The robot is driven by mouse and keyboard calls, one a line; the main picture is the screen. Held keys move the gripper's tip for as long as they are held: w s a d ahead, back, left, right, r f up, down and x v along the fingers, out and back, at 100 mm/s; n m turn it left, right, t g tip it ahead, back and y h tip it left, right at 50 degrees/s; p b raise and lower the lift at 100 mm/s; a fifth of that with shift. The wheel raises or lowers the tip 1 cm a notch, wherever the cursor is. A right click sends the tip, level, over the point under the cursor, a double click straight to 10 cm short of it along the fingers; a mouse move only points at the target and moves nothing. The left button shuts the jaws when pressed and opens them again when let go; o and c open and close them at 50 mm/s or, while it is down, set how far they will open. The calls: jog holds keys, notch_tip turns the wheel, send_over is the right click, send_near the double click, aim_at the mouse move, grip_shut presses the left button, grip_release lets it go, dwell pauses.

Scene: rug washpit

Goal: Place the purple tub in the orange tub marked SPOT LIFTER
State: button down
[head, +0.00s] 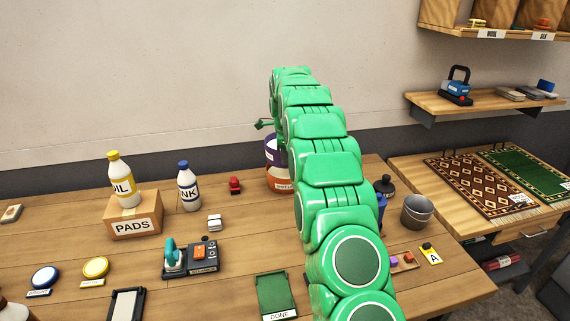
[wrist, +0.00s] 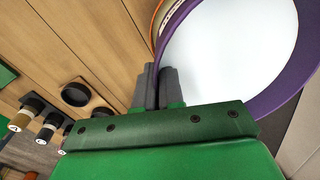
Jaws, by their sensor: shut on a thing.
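The purple tub (head: 271,152) is upright at the back of the wooden table, partly hidden by my arm. The orange tub (head: 279,181), with a partly covered white label, is directly below it. In the wrist view the purple tub's rim (wrist: 285,85) surrounds a pale inside. My gripper (wrist: 158,76) is shut on that rim. A sliver of the orange tub's rim (wrist: 155,18) shows just outside the purple wall. The two tubs overlap closely; I cannot tell whether the purple one rests inside the orange one.
A red object (head: 235,185), an INK bottle (head: 189,188) and a PADS box (head: 133,215) with a yellow-capped bottle (head: 120,180) stand left of the tubs. A grey bucket (head: 417,212) stands right of my arm. A green DONE tray (head: 275,294) lies in front.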

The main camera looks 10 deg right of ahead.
jog(key=shift+f, duration=1.4)
jog(key=shift+f, duration=0.6)
jog(key=c, duration=1.3)
grip_release()
jog(key=shift+o, duration=0.2)
notch_tip(320, 180, up, 13)
jog(key=s, duration=0.1)
jog(key=shift+a, duration=0.15)
jog(key=shift+s, duration=0.1)
